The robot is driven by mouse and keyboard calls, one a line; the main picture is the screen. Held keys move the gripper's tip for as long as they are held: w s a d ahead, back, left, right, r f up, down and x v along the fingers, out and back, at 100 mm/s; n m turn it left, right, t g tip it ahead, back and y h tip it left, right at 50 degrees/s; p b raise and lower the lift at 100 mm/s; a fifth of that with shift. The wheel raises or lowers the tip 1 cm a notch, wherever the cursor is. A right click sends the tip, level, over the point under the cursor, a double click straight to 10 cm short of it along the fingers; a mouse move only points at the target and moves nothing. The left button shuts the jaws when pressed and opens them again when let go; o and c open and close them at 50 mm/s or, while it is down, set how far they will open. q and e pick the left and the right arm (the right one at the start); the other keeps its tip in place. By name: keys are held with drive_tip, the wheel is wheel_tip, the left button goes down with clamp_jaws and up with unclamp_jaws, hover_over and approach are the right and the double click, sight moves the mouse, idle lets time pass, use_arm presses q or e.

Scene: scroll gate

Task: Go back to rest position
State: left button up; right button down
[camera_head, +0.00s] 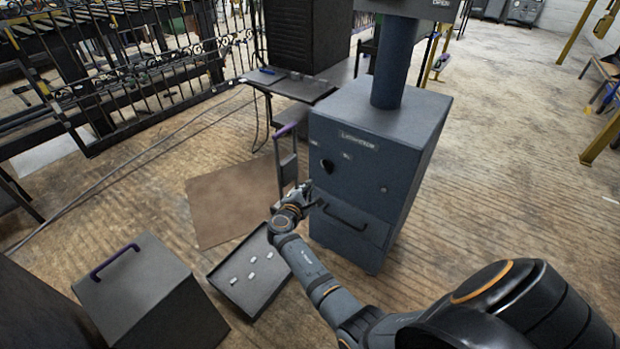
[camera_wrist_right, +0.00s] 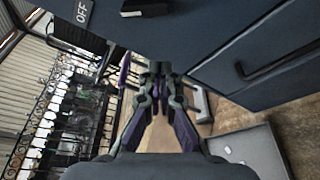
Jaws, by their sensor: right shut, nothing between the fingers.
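My right arm reaches from the lower right of the head view. My right gripper (camera_head: 306,190) is close to the front left edge of a blue-grey cabinet (camera_head: 350,187). In the right wrist view the fingers of my right gripper (camera_wrist_right: 158,72) are together, with nothing between them. The cabinet front (camera_wrist_right: 215,40) fills the upper right there, with an OFF label at upper left. I cannot tell whether the fingertips touch the cabinet. My left gripper is not in view.
An upright lever with a purple handle (camera_head: 286,131) stands left of the cabinet. A dark tray (camera_head: 222,268) with several small white pieces lies below my forearm. A grey box (camera_head: 150,300) with a purple handle stands lower left. The right floor is largely clear.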

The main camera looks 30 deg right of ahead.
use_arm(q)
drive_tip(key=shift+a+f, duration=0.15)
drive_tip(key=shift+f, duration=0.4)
use_arm(e)
drive_tip(key=v, duration=0.4)
drive_tip(key=shift+s, duration=0.1)
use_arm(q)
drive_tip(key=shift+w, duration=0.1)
